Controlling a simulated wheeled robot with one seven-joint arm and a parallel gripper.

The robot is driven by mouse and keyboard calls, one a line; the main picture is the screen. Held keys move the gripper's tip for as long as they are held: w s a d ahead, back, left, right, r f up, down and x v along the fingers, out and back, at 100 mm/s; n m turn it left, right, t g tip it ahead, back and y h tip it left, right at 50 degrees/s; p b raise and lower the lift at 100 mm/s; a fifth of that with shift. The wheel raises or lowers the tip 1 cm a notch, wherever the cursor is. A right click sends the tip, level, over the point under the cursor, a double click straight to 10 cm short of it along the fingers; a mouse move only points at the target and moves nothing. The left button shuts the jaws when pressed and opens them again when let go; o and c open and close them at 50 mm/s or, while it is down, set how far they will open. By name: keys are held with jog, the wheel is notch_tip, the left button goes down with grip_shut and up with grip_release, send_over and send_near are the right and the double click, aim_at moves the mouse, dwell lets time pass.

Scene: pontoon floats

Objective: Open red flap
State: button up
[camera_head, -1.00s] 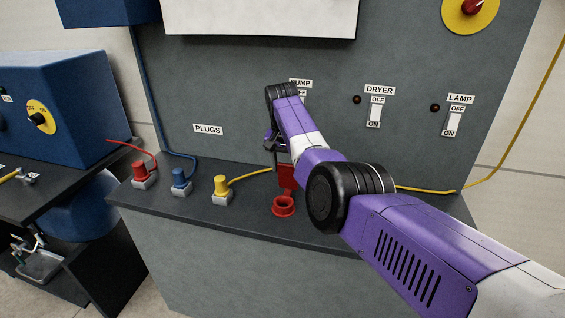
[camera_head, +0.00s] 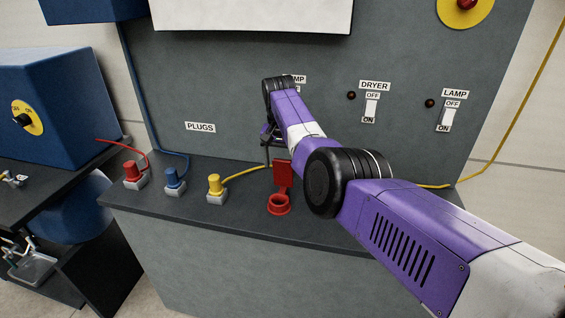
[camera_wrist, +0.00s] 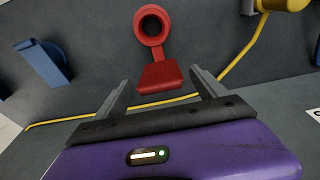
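The red flap (camera_head: 282,175) stands raised, about upright, at the back of the red round socket (camera_head: 279,204) on the dark counter. In the wrist view the red flap (camera_wrist: 160,75) hangs off the socket ring (camera_wrist: 152,25), whose dark hole is uncovered. My gripper (camera_head: 268,140) is just behind and above the flap in the head view, partly hidden by my arm. In the wrist view my gripper (camera_wrist: 160,90) has its two fingers spread wide, with the flap's edge near the gap between them. Nothing is held; contact with the flap cannot be told.
Red (camera_head: 133,172), blue (camera_head: 174,179) and yellow (camera_head: 215,186) plugs stand left of the socket. A yellow cable (camera_head: 245,173) runs behind the flap. The grey panel (camera_head: 225,80) with switches rises behind. A blue box (camera_head: 60,105) is at left.

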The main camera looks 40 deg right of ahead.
jog(key=shift+r, duration=0.1)
notch_tip(320, 180, up, 8)
jog(key=a+b, duration=0.1)
jog(key=shift+s+f, duration=0.25)
jog(key=shift+s, duration=0.15)
jog(key=shift+f, duration=0.1)
dwell(0.3)
